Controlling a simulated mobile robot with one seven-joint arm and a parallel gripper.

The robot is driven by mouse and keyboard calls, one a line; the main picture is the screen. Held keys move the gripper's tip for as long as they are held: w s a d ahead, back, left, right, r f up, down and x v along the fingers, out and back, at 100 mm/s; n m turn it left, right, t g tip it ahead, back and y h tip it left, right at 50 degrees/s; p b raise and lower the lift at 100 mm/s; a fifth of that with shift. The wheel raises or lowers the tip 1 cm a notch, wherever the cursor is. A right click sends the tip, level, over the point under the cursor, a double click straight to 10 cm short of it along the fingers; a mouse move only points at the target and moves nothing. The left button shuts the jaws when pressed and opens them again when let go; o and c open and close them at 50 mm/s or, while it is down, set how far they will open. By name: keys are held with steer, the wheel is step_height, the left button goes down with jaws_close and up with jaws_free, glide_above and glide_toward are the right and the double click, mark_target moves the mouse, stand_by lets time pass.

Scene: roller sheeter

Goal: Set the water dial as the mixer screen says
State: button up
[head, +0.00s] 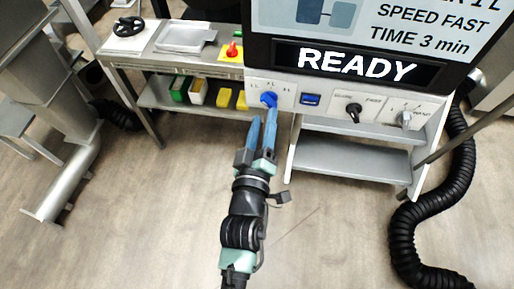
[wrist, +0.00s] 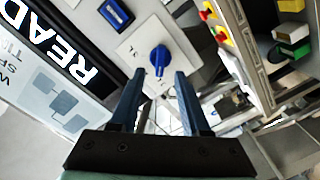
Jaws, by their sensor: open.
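The blue water dial (head: 268,99) sits on a white plate at the left of the mixer's control panel. It also shows in the wrist view (wrist: 159,58), with small litre marks around it that are too small to read surely. The mixer screen (head: 360,30) is cut off at the top; it shows the end of a line reading "1 L", then "SPEED FAST" and "TIME 3 min", with "READY" below. My gripper (head: 263,121) has its two blue fingers open, just in front of the dial. In the wrist view the fingertips (wrist: 159,76) stand either side of the dial's near end; contact cannot be told.
Right of the dial are a blue switch (head: 311,99), a black knob (head: 353,110) and a grey knob (head: 405,119). A side table (head: 150,62) with a red button (head: 232,50) stands left. A black hose (head: 405,225) runs at right. The floor in front is clear.

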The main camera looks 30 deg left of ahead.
steer(key=b+v, duration=0.1)
steer(key=v, duration=0.8)
steer(key=shift+s, duration=0.2)
steer(key=shift+r, duration=0.15)
stand_by(0.3)
